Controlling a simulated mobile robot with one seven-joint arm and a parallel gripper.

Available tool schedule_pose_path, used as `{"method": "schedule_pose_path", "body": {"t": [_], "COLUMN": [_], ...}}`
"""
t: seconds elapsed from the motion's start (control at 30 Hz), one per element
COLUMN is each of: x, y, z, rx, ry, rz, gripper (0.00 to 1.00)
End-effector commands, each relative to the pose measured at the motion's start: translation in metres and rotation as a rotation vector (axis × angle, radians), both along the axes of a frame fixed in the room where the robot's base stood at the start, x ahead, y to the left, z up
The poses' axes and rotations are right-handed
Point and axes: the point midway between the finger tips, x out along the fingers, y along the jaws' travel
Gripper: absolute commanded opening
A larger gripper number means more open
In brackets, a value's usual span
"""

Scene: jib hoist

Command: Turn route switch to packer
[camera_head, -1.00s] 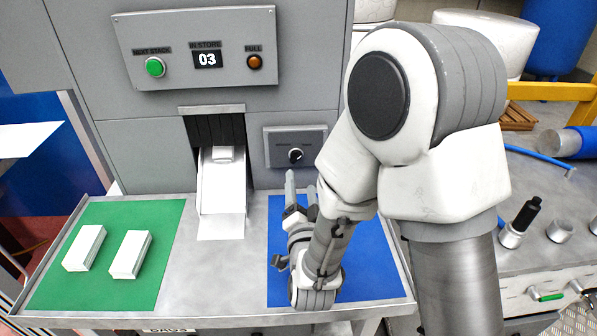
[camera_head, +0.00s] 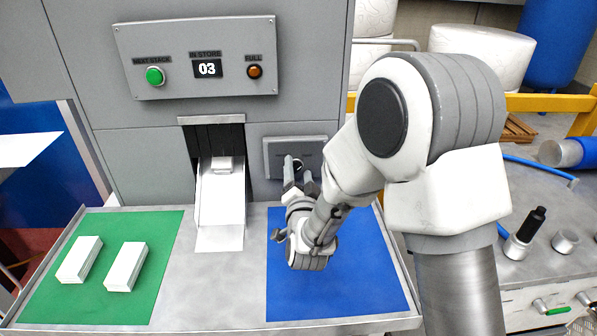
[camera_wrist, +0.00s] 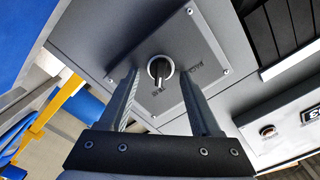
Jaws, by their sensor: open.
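The route switch is a black rotary knob with a pale pointer line on a grey plate. In the wrist view the knob (camera_wrist: 160,70) lies ahead of and between my fingers, and its lettering is too blurred to read surely. In the head view the switch plate (camera_head: 275,160) is on the machine front, right of the chute, with the knob partly hidden by my fingers. My gripper (camera_head: 300,172) is open and empty, pointing up at the plate. In the wrist view my gripper (camera_wrist: 160,95) has one finger on each side of the knob, apart from it.
A panel (camera_head: 200,60) above has a green button, a display reading 03 and an orange lamp. The chute (camera_head: 221,195) is left of the switch. A blue mat (camera_head: 330,285) lies below my gripper. A green mat (camera_head: 110,225) holds two white stacks.

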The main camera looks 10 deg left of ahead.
Motion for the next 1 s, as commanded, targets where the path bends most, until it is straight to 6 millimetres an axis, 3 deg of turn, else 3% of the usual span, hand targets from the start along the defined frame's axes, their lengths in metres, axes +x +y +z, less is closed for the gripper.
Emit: {"method": "schedule_pose_path", "body": {"t": [0.13,0.47,1.0], "x": [-0.0002,-0.0004,-0.0009], "y": [-0.0001,0.0001,0.0014], "z": [-0.0001,-0.0002,-0.0024], "rx": [0.000,0.000,-0.085], "ry": [0.000,0.000,-0.024], "rz": [0.000,0.000,0.002], "gripper": [0.61,0.01,0.00]}}
